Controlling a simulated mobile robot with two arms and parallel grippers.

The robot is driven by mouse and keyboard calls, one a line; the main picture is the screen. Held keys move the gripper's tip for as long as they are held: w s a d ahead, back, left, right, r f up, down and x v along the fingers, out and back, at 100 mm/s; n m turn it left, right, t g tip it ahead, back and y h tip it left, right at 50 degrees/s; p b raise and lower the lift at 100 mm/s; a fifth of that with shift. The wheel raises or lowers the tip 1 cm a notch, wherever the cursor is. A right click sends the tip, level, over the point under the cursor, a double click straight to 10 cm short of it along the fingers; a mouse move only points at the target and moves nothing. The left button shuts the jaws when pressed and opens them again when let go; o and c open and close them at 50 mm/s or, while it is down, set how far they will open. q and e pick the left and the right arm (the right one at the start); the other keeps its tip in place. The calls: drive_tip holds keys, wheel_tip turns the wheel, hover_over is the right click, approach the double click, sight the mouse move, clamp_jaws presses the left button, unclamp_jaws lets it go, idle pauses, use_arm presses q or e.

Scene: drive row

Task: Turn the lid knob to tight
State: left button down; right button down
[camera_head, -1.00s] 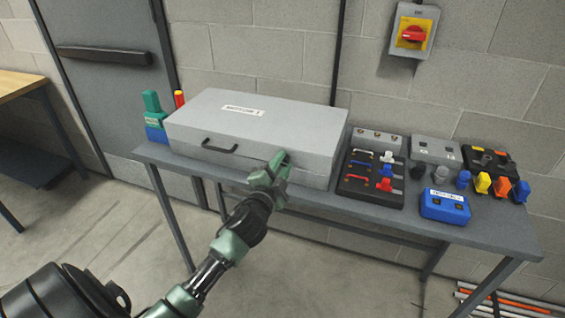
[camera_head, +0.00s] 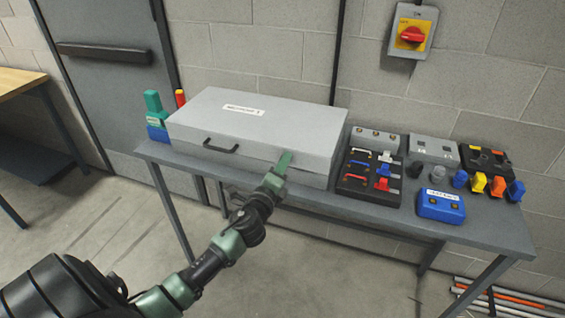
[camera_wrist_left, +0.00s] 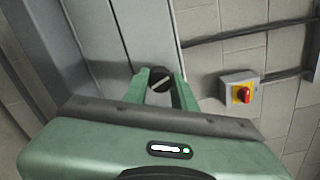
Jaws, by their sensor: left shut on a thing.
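A grey case (camera_head: 255,125) with a white label on its lid lies on the grey bench. The lid knob (camera_wrist_left: 160,79) is a dark round knob with a pale slanted line across its face, seen in the left wrist view. My left gripper (camera_head: 281,168) is at the right part of the case's front. In the left wrist view its two green fingers (camera_wrist_left: 161,88) stand on either side of the knob, shut on it. In the head view the gripper hides the knob. I cannot read any tight mark. My right gripper is not in view.
The bench (camera_head: 480,228) also holds a black board (camera_head: 368,182) with coloured handles, a blue box (camera_head: 441,205) and several coloured plugs right of the case. A green tool (camera_head: 154,108) stands at the left. A red and yellow switch (camera_head: 411,35) is on the wall.

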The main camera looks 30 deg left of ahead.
use_arm(q)
drive_tip(key=shift+m+p, duration=0.35)
drive_tip(key=shift+m, duration=1.15)
drive_tip(key=c, duration=1.1)
unclamp_jaws()
drive_tip(key=shift+c, duration=0.2)
drive_tip(key=shift+s, duration=0.15)
drive_tip(key=b+v, duration=0.1)
drive_tip(key=v, duration=0.6)
drive_tip(key=shift+s, duration=0.3)
drive_tip(key=shift+f, duration=0.15)
